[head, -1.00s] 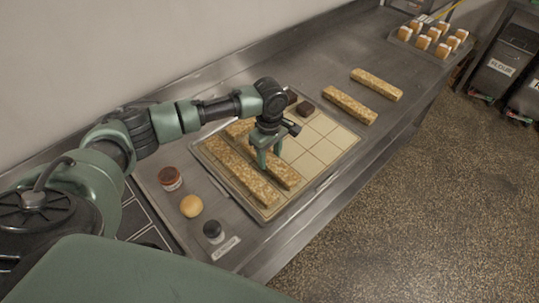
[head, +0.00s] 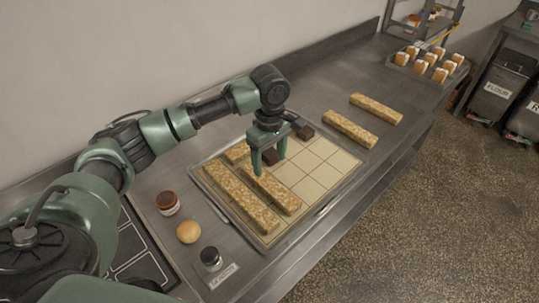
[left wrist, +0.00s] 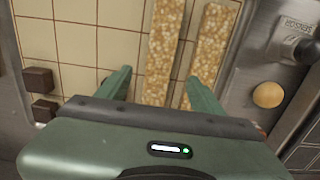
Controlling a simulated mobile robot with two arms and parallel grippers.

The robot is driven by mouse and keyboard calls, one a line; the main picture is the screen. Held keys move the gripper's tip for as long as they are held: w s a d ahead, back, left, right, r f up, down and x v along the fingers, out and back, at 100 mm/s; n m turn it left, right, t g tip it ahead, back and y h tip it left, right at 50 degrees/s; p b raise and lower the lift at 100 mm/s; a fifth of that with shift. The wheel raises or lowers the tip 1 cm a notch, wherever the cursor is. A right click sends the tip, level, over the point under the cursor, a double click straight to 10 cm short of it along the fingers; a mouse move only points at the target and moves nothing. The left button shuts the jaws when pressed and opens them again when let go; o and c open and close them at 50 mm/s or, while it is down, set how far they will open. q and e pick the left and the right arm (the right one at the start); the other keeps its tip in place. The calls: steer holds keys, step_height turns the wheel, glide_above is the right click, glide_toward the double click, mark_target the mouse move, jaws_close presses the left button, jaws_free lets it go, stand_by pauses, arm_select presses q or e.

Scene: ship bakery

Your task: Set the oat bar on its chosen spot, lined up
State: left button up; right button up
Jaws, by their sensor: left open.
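Two long, speckled golden oat bars lie side by side on a gridded cream tray (head: 318,172). The outer one (head: 238,197) is at the tray's left edge, and the inner one (head: 274,191) lies roughly parallel beside it. In the left wrist view the inner bar (left wrist: 164,45) and the outer bar (left wrist: 213,45) run along the grid with a narrow gap. My left gripper (head: 270,166) is open and empty, fingers down, above the inner bar's far end. In the wrist view the inner bar lies between its fingers (left wrist: 160,78). My right gripper is out of view.
Dark brown blocks (head: 305,132) sit at the tray's back. A short oat-coloured piece (head: 236,153) shows behind the bars. Two more bars (head: 350,129) lie right of the tray.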

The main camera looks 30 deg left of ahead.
arm_select(q)
steer(key=shift+r, duration=1.55)
